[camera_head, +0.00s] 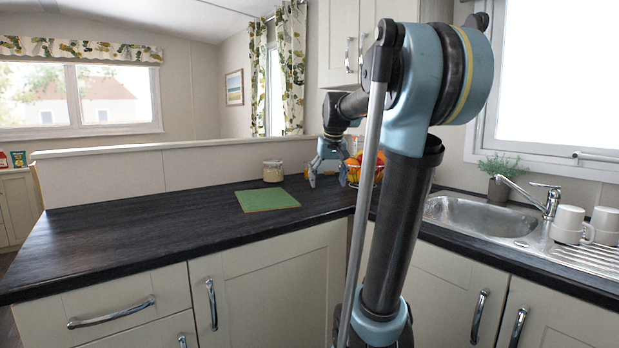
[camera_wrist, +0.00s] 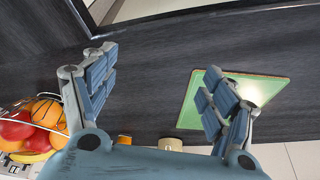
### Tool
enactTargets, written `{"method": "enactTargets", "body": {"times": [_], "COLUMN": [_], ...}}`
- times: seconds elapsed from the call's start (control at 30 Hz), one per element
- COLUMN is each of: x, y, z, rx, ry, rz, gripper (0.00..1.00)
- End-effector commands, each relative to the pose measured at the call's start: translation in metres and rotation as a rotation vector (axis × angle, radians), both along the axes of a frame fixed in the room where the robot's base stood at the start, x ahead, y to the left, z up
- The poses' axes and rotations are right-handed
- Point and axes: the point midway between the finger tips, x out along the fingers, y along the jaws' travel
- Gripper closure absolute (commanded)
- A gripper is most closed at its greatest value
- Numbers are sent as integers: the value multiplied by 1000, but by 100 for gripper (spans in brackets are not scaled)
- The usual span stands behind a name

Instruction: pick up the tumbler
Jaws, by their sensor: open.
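I cannot make out a tumbler for certain in either view. A small clear jar-like container with pale contents (camera_head: 272,171) stands at the back of the dark counter, behind a green mat (camera_head: 267,200). A pale round thing (camera_wrist: 170,144), perhaps the same container, shows partly behind my gripper's body in the wrist view. My gripper (camera_head: 327,180) hangs above the counter, right of the mat and in front of the fruit bowl. In the wrist view its fingers (camera_wrist: 161,85) are spread wide with only bare counter between them. The right finger overlaps the mat (camera_wrist: 262,98).
A wire bowl of fruit (camera_head: 353,171) is close at the gripper's right; it also shows in the wrist view (camera_wrist: 32,125). A sink (camera_head: 480,215), a tap (camera_head: 540,200) and white mugs (camera_head: 568,225) are at the right. The counter's left part is clear.

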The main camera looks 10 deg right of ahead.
Motion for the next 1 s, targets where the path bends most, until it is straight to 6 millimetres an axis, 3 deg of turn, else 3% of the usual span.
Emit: {"method": "enactTargets", "body": {"times": [0.2, 0.5, 1.0], "x": [79, 183, 347], "y": [0, -2, -7], "z": [37, 73, 94], "rx": [4, 7, 12], "ry": [-33, -79, -157], "rz": [11, 23, 42], "gripper": [22, 22, 22]}}
